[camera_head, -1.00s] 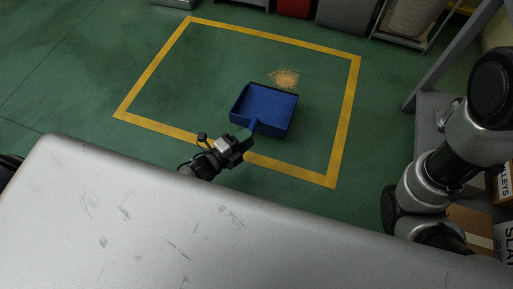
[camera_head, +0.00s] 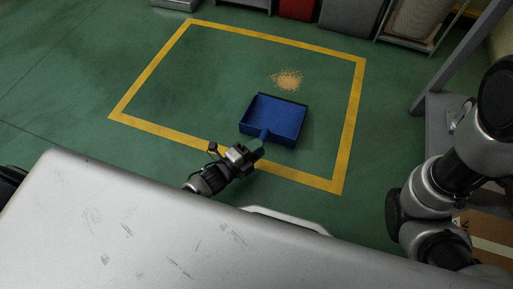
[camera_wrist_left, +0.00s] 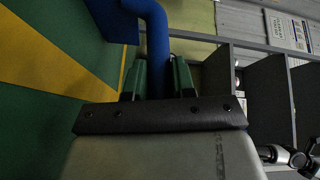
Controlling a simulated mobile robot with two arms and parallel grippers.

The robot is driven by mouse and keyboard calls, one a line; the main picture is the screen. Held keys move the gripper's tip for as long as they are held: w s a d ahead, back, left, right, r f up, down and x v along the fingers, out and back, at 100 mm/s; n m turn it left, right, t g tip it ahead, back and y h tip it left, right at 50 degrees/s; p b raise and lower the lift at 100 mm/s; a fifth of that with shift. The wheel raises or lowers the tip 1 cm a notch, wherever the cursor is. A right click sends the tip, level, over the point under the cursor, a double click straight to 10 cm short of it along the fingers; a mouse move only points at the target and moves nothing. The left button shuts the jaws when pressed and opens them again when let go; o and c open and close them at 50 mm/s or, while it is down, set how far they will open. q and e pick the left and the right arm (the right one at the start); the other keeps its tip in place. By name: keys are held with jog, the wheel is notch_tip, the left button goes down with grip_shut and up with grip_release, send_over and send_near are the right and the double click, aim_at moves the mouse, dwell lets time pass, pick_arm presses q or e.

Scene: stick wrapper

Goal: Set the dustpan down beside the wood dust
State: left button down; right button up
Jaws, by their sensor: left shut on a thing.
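The blue dustpan (camera_head: 275,117) is inside the yellow-taped rectangle in the head view, its open edge facing the wood dust. The wood dust (camera_head: 287,79) is a tan patch on the green floor, just beyond the dustpan with a small gap between them in the picture. My left gripper (camera_head: 254,148) is shut on the dustpan's handle. In the left wrist view the blue handle (camera_wrist_left: 157,50) runs between the two green fingers (camera_wrist_left: 158,80). I cannot tell whether the pan touches the floor. My right arm shows at the right edge, but its gripper is out of view.
Yellow tape (camera_head: 353,110) marks a rectangle on the green floor (camera_head: 190,80), which is otherwise clear. A grey metal frame (camera_head: 450,75) stands at the right. Bins, one red (camera_head: 297,8), line the back. A cardboard box (camera_head: 490,240) is at the lower right.

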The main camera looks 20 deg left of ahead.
pick_arm(q)
jog(key=c, duration=0.9)
grip_release()
jog(key=shift+r+p, duration=0.2)
jog(key=shift+p, duration=0.1)
jog(key=p+v, duration=0.5)
jog(key=v, duration=0.6)
jog(key=shift+s+p, duration=0.2)
jog(key=shift+p, duration=0.15)
jog(key=shift+s+a+f, duration=0.1)
jog(key=shift+s+a, duration=0.15)
